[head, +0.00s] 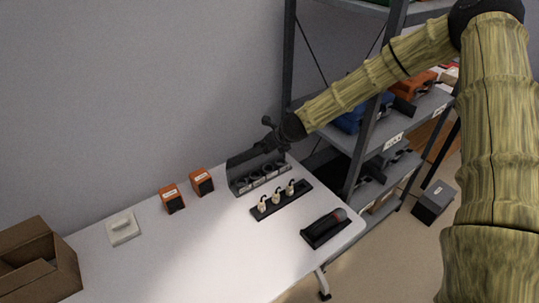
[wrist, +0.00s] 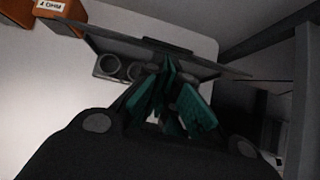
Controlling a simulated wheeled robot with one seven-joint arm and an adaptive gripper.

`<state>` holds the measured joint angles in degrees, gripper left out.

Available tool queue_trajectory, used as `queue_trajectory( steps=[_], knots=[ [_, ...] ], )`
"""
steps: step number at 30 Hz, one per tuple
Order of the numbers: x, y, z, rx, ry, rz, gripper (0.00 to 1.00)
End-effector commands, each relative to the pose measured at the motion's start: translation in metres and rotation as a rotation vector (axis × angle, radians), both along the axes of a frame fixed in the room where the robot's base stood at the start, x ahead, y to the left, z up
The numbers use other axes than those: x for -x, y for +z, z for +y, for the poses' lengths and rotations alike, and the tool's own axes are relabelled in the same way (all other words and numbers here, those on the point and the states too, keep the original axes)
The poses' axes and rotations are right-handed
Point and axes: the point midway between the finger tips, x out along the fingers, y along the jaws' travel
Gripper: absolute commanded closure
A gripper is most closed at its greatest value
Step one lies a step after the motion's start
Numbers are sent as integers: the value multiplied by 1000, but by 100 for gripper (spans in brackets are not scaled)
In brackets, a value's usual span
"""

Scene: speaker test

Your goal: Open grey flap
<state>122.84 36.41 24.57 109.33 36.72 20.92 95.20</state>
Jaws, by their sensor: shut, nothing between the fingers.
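The grey flap (head: 243,158) stands raised at the back of a grey box (head: 262,179) with a row of round sockets, on the white table near the wall. In the wrist view the flap (wrist: 205,66) runs across the top as a thin dark panel, and sockets (wrist: 107,65) show beneath it. My gripper (head: 272,143) is at the flap's upper right part. In the wrist view its green-padded fingers (wrist: 165,75) are shut and empty and overlap the flap's edge. I cannot tell whether they touch it. The gripper hides the right part of the sockets there.
Two orange boxes (head: 172,198) and a white block (head: 123,227) stand to the left on the table (head: 190,255). A cardboard box (head: 40,262) is at far left. A black strip with white plugs (head: 276,197) and a black-red device (head: 326,227) lie in front. Grey shelving (head: 372,130) stands right.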

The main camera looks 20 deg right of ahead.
Motion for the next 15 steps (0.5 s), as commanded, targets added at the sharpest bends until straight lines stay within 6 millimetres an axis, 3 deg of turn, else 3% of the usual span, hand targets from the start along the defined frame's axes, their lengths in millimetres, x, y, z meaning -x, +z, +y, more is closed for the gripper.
queue_trajectory(
  steps=[15],
  knots=[
    [-52, 24, 17, 1, 2, 0, 100]
  ],
)
